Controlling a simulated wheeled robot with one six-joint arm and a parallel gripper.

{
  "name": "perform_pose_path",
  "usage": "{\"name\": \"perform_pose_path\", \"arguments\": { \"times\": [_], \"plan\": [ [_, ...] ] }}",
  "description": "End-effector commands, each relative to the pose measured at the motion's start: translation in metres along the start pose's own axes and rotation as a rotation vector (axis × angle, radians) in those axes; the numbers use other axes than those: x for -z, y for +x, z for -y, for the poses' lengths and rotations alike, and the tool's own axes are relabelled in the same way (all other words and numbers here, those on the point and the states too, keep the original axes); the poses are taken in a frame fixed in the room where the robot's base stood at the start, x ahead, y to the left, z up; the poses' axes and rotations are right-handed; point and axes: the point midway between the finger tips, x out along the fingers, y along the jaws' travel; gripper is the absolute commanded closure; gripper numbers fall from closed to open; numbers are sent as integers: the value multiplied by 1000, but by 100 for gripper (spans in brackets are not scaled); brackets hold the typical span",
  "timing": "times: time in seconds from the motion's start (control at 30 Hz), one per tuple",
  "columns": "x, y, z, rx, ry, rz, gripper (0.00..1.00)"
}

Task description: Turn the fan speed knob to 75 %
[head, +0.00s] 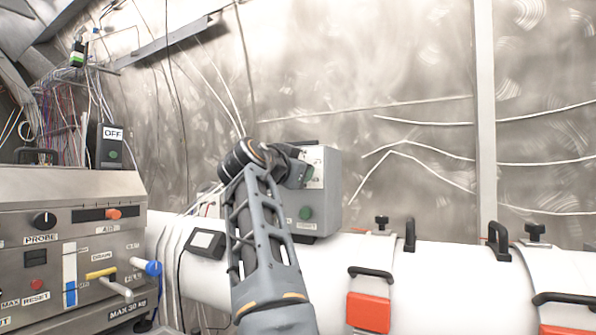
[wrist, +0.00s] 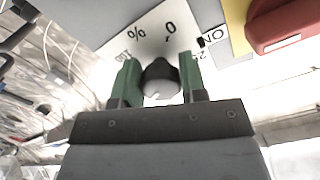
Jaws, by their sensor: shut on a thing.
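The fan speed knob (wrist: 160,78) is a dark grey round knob on a white dial plate (wrist: 138,38) with printed marks, among them "0" and "%". It sits between the two green fingers of my gripper (wrist: 160,86), which is shut on it. The knob's pointer setting cannot be read clearly. In the head view, my gripper (head: 308,174) is at the upper front of a grey control box (head: 328,205). The arm and gripper hide the knob there and most of the dial.
A green button (head: 306,213) is low on the box. A white pipe (head: 420,265) with black handles and red blocks (head: 368,312) runs below. A panel with knobs and levers (head: 70,245) stands at left, near a small display (head: 205,242). Loose cables hang on the steel wall.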

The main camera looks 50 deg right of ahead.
Motion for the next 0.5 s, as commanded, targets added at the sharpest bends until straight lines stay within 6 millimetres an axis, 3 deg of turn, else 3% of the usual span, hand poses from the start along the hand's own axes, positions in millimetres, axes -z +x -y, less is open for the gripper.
{"name": "perform_pose_path", "arguments": {
  "times": [0.27,0.3,0.5],
  "plan": [
    [0,0,0,0,-1,0,85],
    [0,0,0,0,-1,0,59],
    [0,0,0,0,-1,0,40]
  ]
}}
